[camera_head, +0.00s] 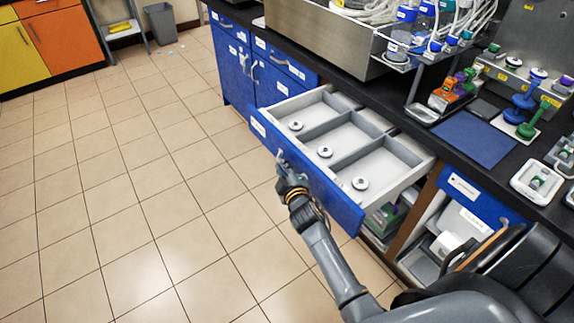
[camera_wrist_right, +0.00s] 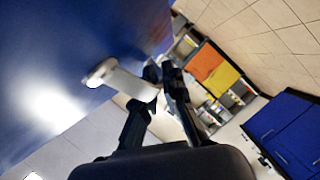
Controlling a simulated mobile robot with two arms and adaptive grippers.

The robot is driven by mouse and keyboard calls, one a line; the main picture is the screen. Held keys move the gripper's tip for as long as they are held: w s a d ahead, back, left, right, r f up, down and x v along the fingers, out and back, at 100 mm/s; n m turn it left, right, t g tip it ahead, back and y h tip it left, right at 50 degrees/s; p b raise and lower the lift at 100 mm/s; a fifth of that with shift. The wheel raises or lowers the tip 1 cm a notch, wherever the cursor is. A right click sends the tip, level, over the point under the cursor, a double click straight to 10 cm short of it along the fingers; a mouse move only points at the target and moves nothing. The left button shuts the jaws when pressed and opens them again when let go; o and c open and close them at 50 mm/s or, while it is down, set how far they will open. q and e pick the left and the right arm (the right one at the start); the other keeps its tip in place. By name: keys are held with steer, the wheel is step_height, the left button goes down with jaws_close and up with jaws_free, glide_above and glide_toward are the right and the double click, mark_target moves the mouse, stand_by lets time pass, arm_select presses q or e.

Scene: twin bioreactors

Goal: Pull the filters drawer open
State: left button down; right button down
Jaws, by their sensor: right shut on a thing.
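The filters drawer (camera_head: 320,188) stands pulled out from under the black bench in the head view. It has a blue front and three grey compartments, each with a small round white filter (camera_head: 325,151) in it. My right gripper (camera_head: 282,158) is at the outer face of the drawer front, shut on its handle. In the right wrist view the pale handle (camera_wrist_right: 128,82) stands out from the blue front, and the gripper fingers (camera_wrist_right: 160,84) are closed at its end. My left gripper is not in view.
Blue cabinets (camera_head: 238,68) stand beyond the drawer. An open shelf compartment (camera_head: 387,215) lies below it. The bench holds a blue mat (camera_head: 470,138), a tray of bottles and tools. The tiled floor (camera_head: 130,200) in front is clear. A grey bin (camera_head: 161,24) stands far off.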

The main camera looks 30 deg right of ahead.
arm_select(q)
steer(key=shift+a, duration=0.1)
arm_select(e)
steer(key=c, duration=1.8)
jaws_free()
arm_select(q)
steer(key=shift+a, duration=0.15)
arm_select(e)
steer(key=shift+o, duration=0.4)
steer(key=v, duration=1.2)
steer(key=shift+f, duration=0.15)
